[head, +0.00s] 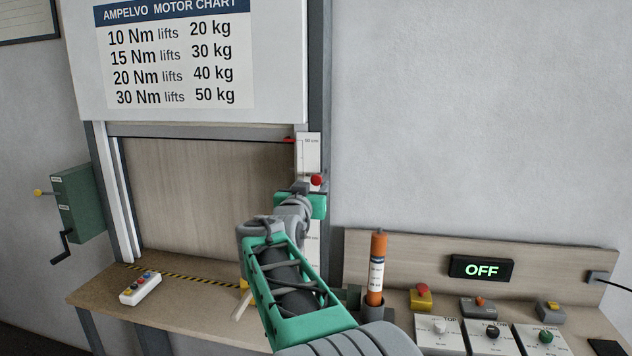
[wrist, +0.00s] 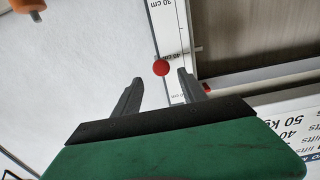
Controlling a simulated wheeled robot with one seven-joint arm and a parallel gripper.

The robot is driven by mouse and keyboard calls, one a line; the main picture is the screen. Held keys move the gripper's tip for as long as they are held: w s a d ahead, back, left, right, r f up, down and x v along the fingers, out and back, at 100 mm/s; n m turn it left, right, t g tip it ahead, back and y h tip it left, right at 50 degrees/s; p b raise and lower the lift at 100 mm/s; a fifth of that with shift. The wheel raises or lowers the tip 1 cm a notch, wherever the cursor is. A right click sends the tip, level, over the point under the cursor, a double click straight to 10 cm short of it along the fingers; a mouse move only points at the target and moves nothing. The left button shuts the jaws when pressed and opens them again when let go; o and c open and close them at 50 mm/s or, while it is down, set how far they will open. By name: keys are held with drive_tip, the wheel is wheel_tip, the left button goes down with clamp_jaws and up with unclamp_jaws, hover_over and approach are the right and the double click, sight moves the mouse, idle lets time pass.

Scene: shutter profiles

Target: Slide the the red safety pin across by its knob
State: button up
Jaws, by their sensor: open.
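The red knob (head: 316,180) of the safety pin shows in front of the white centimetre scale (head: 308,152), on the right frame of the shutter. It also shows in the wrist view as a red ball (wrist: 160,68). My gripper (wrist: 160,76) is open, with one dark finger to each side of the knob in that picture. I cannot tell whether the knob lies fully between the fingertips or just beyond them; no contact shows. In the head view my arm and the green gripper body cover the area just below the knob. The pin's shaft is not visible.
A wooden shutter panel (head: 205,190) fills the opening behind my arm. A red pointer (head: 289,140) sits near the scale's top. The bench holds a button box (head: 140,288), an orange cylinder (head: 377,268) and control boxes (head: 487,335). A display (head: 481,268) reads OFF.

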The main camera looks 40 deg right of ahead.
sight(316, 180)
drive_tip(key=p+x, duration=0.2)
drive_tip(key=x, duration=0.4)
drive_tip(key=shift+w+d, duration=0.15)
drive_tip(key=shift+w, duration=0.2)
clamp_jaws()
drive_tip(key=shift+s+f, duration=0.1)
idle(0.9)
